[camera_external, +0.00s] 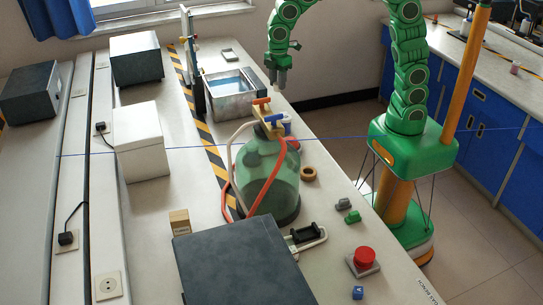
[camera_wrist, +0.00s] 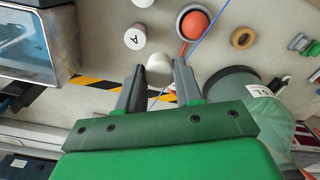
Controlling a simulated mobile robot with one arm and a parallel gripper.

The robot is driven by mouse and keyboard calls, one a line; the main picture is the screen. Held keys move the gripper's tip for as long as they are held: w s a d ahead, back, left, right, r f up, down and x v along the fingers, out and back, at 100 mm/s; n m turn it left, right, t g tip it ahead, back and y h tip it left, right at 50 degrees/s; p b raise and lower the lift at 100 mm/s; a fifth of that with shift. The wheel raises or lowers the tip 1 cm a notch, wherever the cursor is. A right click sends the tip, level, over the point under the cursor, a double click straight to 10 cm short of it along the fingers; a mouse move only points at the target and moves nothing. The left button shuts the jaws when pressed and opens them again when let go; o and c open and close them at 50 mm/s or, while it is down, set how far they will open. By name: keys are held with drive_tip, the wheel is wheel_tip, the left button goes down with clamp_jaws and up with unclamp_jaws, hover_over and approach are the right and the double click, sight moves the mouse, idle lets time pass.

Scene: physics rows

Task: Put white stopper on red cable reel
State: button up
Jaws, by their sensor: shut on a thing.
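The white stopper (camera_wrist: 159,68) sits between the fingertips of my gripper (camera_wrist: 160,66) in the wrist view. The jaws are shut on it. In the external view my gripper (camera_external: 278,82) hangs pointing down, above the bench's right side beyond the bottle; the stopper cannot be made out there. A round red thing with a grey rim, seemingly the red cable reel (camera_wrist: 195,24), lies on the bench ahead and right of the stopper in the wrist view, apart from it. In the external view a bit of red (camera_external: 294,144) shows beside the bottle, mostly hidden.
A white cylinder marked A (camera_wrist: 134,38) stands near the reel. A brown ring (camera_wrist: 242,38) lies to its right. The green bottle (camera_external: 268,180) with hoses stands close by. A metal bath (camera_external: 230,98) is at the left of my gripper. A red button (camera_external: 364,258) is nearer the camera.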

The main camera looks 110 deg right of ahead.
drive_tip(key=w+a+n, duration=0.2)
drive_tip(key=a+n, duration=0.7)
drive_tip(key=a, duration=2.1)
drive_tip(key=s+a+n, duration=0.4)
drive_tip(key=s+a, duration=0.3)
drive_tip(key=a, duration=0.6)
drive_tip(key=s+a+n, duration=0.4)
drive_tip(key=s+a, duration=0.2)
drive_tip(key=a, duration=0.7)
hover_over(359, 248)
drive_tip(key=s, duration=0.1)
drive_tip(key=f, duration=1.3)
drive_tip(key=shift+d+f, duration=0.2)
drive_tip(key=shift+d, duration=0.15)
drive_tip(key=shift+w+a+f, duration=0.4)
drive_tip(key=shift+w+f, duration=0.05)
drive_tip(key=shift+f, duration=1.75)
